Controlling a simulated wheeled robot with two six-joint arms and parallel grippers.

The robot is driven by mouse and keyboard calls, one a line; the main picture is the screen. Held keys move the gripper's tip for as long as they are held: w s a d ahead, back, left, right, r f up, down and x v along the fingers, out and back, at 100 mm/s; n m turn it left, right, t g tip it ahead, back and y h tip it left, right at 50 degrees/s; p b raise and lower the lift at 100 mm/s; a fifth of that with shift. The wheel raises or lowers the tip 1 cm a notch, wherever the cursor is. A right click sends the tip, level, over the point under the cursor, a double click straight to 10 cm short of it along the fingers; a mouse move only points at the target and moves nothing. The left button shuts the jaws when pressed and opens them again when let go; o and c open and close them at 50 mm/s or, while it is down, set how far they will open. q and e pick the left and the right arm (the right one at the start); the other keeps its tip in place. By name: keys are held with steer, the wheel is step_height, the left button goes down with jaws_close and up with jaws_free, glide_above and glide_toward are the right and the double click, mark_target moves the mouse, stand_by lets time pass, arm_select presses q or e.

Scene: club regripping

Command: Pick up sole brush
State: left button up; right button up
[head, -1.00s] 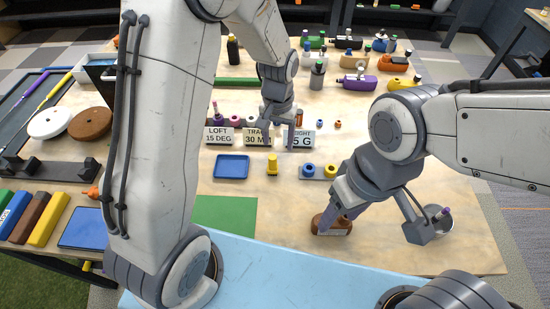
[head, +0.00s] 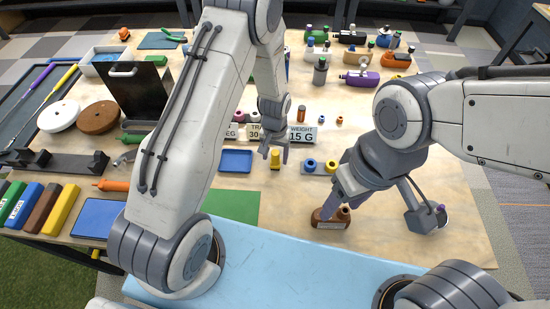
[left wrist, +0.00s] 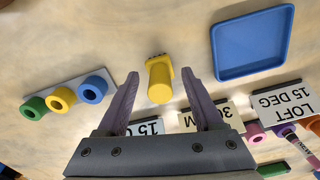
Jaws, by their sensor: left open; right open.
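A low brown item with a pale strip on its front (head: 329,222) rests near the front edge of the table in the head view. It may be the sole brush, but its kind is not clear. My right gripper (head: 340,201) is open, pointing down close over it; contact cannot be told. My left gripper (head: 274,149) is open and empty, just behind and above a small upright yellow piece (head: 275,163). In the left wrist view this yellow piece (left wrist: 160,83) shows between the spread fingers of my left gripper (left wrist: 160,75), apart from both.
A blue tray (head: 236,161) lies left of the yellow piece. A rack with blue and yellow rings (head: 319,166) stands to its right. Label cards (head: 303,135) stand behind. A green mat (head: 232,207) lies in front.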

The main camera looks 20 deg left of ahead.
arm_select(q)
steer(key=shift+f, duration=0.2)
jaws_close()
steer(key=shift+r, duration=0.1)
